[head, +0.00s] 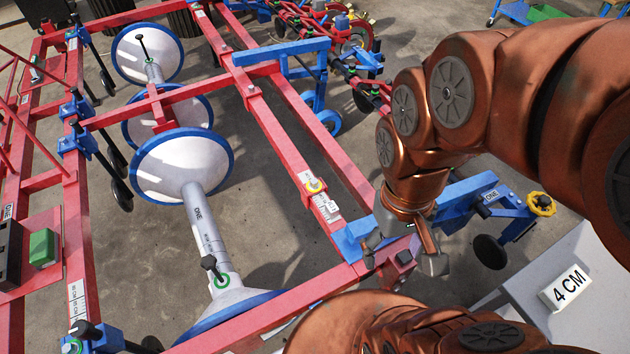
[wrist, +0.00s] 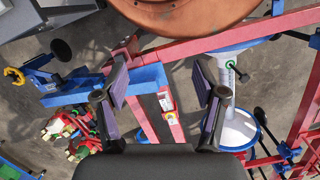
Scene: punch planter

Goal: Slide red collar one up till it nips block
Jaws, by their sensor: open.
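A white block marked "4 CM" (head: 566,286) lies on a pale grey surface at the lower right, well apart from the collar. A blue block-like bracket (head: 352,238) crosses the beam's near end. My gripper (head: 408,250) is near that end; its fingers (wrist: 160,82) are spread and empty.
Red frame beams surround the collar. White discs with blue rims (head: 180,166) and a grey shaft marked "ONE" (head: 205,228) stand at left. A blue arm with a yellow knob (head: 541,204) is at right. Bare concrete shows between beams.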

